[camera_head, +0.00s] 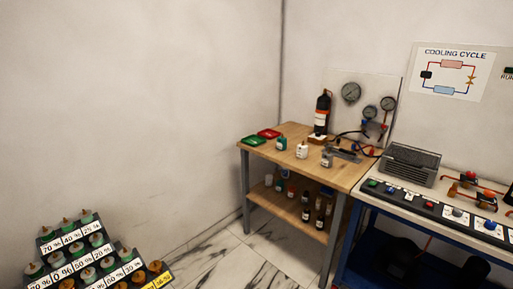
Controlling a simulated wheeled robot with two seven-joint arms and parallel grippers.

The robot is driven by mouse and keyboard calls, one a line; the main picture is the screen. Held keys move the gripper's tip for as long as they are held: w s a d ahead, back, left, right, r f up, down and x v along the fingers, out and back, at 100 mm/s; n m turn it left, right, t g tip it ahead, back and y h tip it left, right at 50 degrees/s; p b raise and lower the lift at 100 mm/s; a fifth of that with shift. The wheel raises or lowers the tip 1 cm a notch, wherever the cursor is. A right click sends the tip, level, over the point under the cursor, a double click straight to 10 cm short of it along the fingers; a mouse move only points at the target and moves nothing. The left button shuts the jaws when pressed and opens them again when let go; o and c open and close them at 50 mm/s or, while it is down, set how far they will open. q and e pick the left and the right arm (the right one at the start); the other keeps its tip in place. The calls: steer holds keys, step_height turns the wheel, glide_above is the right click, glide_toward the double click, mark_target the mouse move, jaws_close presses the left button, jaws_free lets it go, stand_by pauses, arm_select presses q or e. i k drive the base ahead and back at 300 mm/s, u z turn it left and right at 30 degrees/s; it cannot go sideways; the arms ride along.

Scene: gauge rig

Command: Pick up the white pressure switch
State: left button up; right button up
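A small white object (302,150), which looks like the white pressure switch, stands upright near the front edge of the wooden table (325,177). A similar teal object (282,144) stands just to its left, with a small gap between them. Neither of my grippers shows in the head view, so nothing is seen touching the white object.
A green tray (253,140) and a red tray (269,133) lie at the table's left end. A black and orange cylinder (322,115) and a gauge panel (366,101) stand behind. A blue-framed bench (362,200) adjoins on the right. A stepped weight rack (103,272) stands lower left.

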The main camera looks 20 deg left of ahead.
mark_target(302, 150)
steer(key=u, duration=0.5)
steer(key=i, duration=1.35)
steer(key=z, duration=0.7)
